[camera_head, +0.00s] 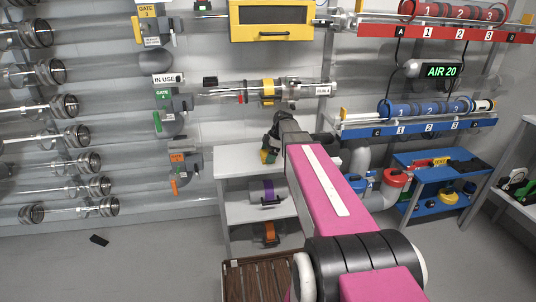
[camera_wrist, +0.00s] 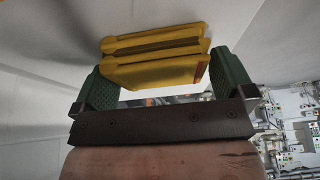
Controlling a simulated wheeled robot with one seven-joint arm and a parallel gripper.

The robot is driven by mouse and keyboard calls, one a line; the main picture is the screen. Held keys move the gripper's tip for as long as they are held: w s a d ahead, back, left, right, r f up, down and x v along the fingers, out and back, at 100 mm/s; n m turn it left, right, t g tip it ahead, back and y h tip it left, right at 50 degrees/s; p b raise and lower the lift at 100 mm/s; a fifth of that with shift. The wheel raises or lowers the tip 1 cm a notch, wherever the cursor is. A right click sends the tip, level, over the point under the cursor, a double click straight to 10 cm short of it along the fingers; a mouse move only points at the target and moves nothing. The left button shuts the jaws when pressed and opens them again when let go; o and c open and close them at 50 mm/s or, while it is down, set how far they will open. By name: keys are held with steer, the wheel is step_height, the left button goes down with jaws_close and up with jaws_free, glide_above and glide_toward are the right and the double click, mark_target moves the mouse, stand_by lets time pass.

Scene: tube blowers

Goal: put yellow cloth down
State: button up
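The yellow cloth (camera_wrist: 155,55) is a folded, layered block in the wrist view. It sits between the two green fingers of my gripper (camera_wrist: 160,82), and both fingers meet its sides. My gripper is shut on it. In the head view, my gripper (camera_head: 268,155) is low at the top of the white shelf unit (camera_head: 235,160), beyond my pink arm. Only a small yellow patch shows there. Whether the cloth touches the shelf top is hard to tell.
The shelf top has bare room left of my gripper. A purple-banded part (camera_head: 268,192) and an orange-banded part (camera_head: 265,233) lie on the lower shelves. A clear tube with a yellow band (camera_head: 267,92) runs along the wall above. A blue cart (camera_head: 440,195) stands to the right.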

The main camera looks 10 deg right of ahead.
steer(key=shift+f, duration=0.1)
steer(key=v, duration=1)
steer(key=shift+s+r, duration=0.15)
steer(key=shift+r, duration=0.2)
steer(key=shift+d, duration=0.1)
